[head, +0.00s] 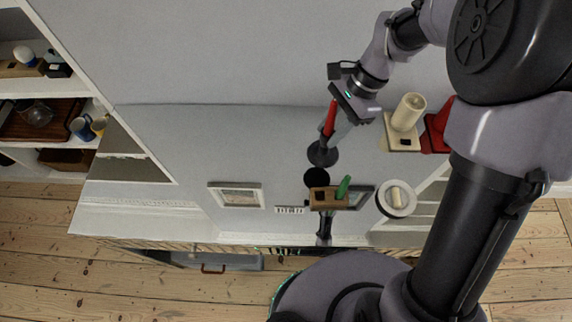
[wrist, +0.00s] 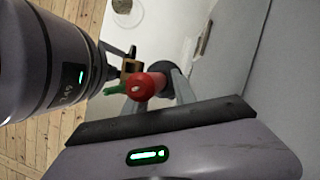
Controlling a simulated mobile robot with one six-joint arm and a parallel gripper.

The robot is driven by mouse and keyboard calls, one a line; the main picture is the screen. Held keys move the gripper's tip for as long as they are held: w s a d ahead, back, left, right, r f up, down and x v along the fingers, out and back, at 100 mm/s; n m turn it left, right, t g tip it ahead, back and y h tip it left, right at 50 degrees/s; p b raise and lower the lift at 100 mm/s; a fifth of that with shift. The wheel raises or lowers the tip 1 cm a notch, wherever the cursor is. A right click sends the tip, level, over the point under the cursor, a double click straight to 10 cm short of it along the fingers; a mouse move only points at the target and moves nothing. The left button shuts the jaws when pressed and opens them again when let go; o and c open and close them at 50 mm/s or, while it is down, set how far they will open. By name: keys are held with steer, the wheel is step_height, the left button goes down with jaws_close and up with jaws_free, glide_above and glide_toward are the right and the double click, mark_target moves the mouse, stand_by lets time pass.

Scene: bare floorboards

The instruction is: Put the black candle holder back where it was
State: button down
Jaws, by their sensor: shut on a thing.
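The black candle holder (head: 322,154) has a round dark base and carries a red candle (head: 329,118). It hangs below my gripper (head: 338,135), whose fingers are closed around its upper part; the exact contact is hard to see. In the wrist view the red candle (wrist: 146,86) points at the camera between the fingers of my gripper (wrist: 158,92), and the holder's base is largely hidden. A flat black disc (head: 316,178) shows just below the holder in the head view; I cannot tell whether it is a shadow or an object.
A wooden holder (head: 320,205) with a green candle (head: 343,187) stands near the disc. A white round dish (head: 408,205) with a cream candle is to its right. A cream holder (head: 402,143) and a red object (head: 436,130) stand farther right. A picture frame (head: 237,187) lies left.

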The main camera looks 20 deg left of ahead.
steer(key=s+a+r+m+t, duration=0.2)
steer(key=a+m, duration=0.3)
steer(key=a, duration=0.1)
step_height(320, 180, down, 10)
steer(key=b, duration=0.5)
steer(key=shift+w+a+r+y, duration=0.15)
steer(key=shift+a+r+y, duration=0.05)
steer(key=shift+r+y, duration=0.1)
steer(key=shift+f, duration=0.2)
steer(key=c, duration=1)
jaws_free()
